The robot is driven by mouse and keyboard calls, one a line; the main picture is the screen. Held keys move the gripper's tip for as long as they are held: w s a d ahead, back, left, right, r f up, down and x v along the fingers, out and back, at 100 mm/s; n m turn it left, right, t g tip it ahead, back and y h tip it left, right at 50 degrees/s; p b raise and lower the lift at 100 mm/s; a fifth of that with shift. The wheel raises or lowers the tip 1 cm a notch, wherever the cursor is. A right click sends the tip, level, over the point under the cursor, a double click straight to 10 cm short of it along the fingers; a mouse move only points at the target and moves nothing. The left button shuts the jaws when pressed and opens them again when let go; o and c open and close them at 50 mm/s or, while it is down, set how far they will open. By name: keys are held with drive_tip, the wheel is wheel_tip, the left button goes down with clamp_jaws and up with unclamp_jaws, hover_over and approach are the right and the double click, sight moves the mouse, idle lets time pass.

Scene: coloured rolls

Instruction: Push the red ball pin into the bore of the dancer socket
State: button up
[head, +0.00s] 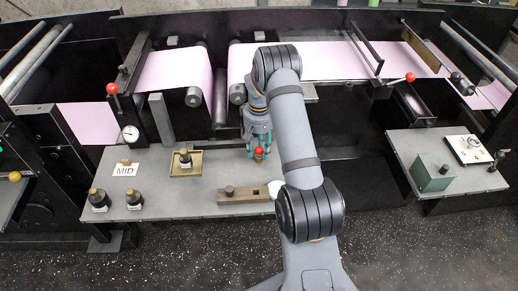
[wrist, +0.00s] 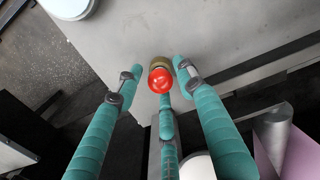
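The red ball pin (head: 259,151) shows as a red ball on a brass-coloured base, upright on the grey table. It also shows in the wrist view (wrist: 161,81). My gripper (head: 258,146) has three teal fingers and comes down from above around the red ball. In the wrist view my gripper (wrist: 158,76) is open, with fingertips spread around the pin and gaps beside the ball on the left and right. Whether the finger below the ball touches it I cannot tell. I cannot make out the dancer socket or its bore in either view.
A wooden block (head: 250,197) with a dark knob lies in front. A tan tray (head: 187,169) holds a dark, brass-topped piece; two similar pieces (head: 99,199) (head: 134,199) and a MID card (head: 126,170) stand left. Red-knobbed levers (head: 111,89) (head: 410,77) and pink-web rollers stand behind.

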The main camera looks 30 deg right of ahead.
sight(259, 148)
drive_tip(key=shift+o, duration=0.6)
drive_tip(key=shift+r, duration=0.2)
wheel_tip(259, 148, up, 12)
drive_tip(key=shift+f, duration=0.2)
wheel_tip(259, 148, down, 12)
drive_tip(key=shift+f, duration=0.1)
idle(0.6)
drive_tip(key=shift+r, duration=0.2)
